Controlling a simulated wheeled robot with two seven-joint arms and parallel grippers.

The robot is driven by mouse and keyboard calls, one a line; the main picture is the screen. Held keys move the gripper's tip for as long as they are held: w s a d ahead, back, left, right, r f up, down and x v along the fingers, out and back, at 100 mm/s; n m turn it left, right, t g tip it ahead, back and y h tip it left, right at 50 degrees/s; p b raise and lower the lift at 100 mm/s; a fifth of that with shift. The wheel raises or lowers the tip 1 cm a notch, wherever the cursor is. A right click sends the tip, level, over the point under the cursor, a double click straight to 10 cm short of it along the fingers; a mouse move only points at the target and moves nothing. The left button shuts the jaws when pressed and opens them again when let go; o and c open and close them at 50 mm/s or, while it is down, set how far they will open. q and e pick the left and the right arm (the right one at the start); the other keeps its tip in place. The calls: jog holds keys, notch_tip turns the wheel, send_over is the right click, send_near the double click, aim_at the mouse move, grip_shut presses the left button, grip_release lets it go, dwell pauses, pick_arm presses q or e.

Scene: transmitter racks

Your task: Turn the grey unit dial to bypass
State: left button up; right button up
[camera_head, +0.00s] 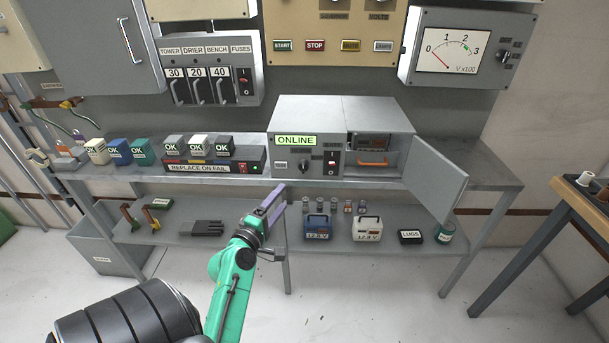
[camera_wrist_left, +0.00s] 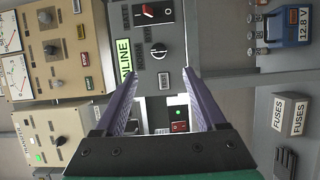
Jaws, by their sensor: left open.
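The grey unit (camera_head: 282,128) stands on the bench with a green ONLINE label (camera_head: 296,140) on its front. Its dark round dial (camera_head: 303,165) is below the label, and a black rocker switch (camera_head: 331,163) is to the right. My left gripper (camera_head: 283,190) is open and empty, below and in front of the unit. In the left wrist view its purple fingers (camera_wrist_left: 162,74) stand apart, with the dial beyond their tips, untouched.
The unit's right door (camera_head: 435,176) hangs open, showing an orange handle (camera_head: 374,163). Batteries (camera_head: 318,229) and a lugs box (camera_head: 410,237) stand on the lower shelf. A wooden table (camera_head: 575,215) is at right.

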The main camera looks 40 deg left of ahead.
pick_arm(q)
jog(key=p, duration=0.1)
send_near(302, 168)
jog(key=x, duration=0.9)
jog(key=shift+w+a+f+p, duration=0.25)
jog(key=shift+a+f+p, duration=0.05)
jog(key=shift+f+p, duration=0.1)
jog(key=shift+r, duration=0.1)
grip_shut()
pick_arm(e)
notch_tip(302, 168, up, 2)
jog(key=shift+a+r, duration=0.1)
jog(key=shift+a, duration=0.05)
